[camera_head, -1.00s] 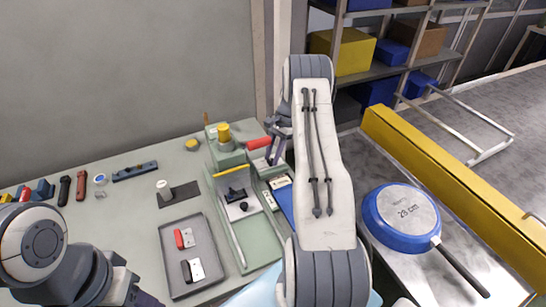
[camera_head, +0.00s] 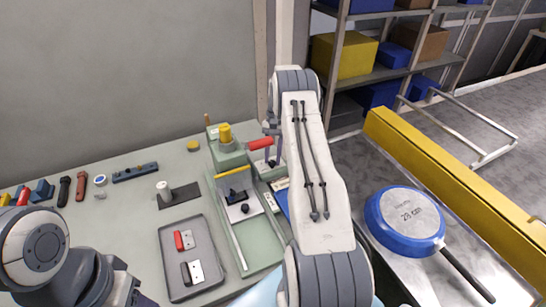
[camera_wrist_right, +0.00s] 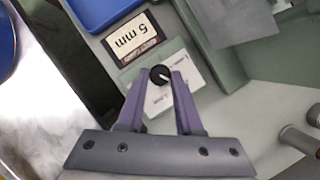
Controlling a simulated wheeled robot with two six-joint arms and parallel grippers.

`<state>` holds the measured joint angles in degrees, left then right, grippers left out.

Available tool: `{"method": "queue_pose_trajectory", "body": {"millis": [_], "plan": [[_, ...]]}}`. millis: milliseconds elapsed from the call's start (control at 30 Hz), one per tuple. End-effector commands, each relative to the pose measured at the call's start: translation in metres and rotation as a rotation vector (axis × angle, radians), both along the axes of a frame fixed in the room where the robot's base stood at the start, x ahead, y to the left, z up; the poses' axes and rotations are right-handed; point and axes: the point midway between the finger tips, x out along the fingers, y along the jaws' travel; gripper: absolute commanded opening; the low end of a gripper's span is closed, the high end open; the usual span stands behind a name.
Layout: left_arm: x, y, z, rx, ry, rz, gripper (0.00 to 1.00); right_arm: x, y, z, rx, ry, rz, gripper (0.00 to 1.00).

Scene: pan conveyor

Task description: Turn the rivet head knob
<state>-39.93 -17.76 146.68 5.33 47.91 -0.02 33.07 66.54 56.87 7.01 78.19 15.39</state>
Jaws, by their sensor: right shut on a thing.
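In the right wrist view a small round black knob (camera_wrist_right: 160,76) with a white pointer line sits between the tips of my right gripper (camera_wrist_right: 161,80). The purple fingers are closed on it. It is on a pale green block with a white printed label (camera_wrist_right: 178,92). The knob cannot be made out there. My left gripper (camera_head: 125,292) is at the lower left, with its fingers unclear.
A "5 mm" card (camera_wrist_right: 135,38) lies by the knob. A grey tray (camera_head: 174,256) with red and black handles is left of the press's green base. A blue pan (camera_head: 385,236) lies on the metal conveyor at right, beside a yellow rail (camera_head: 450,185).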

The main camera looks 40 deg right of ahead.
Motion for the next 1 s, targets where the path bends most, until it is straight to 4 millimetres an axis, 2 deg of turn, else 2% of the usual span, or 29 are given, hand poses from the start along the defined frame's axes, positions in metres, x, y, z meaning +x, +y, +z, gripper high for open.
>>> {"method": "queue_pose_trajectory", "body": {"millis": [367,400,467,500,833,1000], "plan": [[0.0,0.0,0.0,0.0,0.0,0.0,0.5,0.0,-0.001,0.001,-0.003,-0.002,0.004,0.0],[0.0,0.0,0.0,0.0,0.0,0.0,0.5,0.0,-0.001,0.001,-0.003,-0.002,0.004,0.38],[0.0,0.0,0.0,0.0,0.0,0.0,0.5,0.0,-0.001,0.001,-0.003,-0.003,0.003,0.61],[0.0,0.0,0.0,0.0,0.0,0.0,0.5,0.0,-0.001,0.001,-0.003,-0.003,0.003,0.64],[0.0,0.0,-0.001,0.0,0.0,0.0,0.5,0.001,-0.001,0.002,-0.002,-0.002,0.003,0.64],[0.0,0.0,-0.007,0.0,0.0,0.0,0.5,0.007,-0.008,0.019,-0.004,-0.006,0.004,0.64]]}}
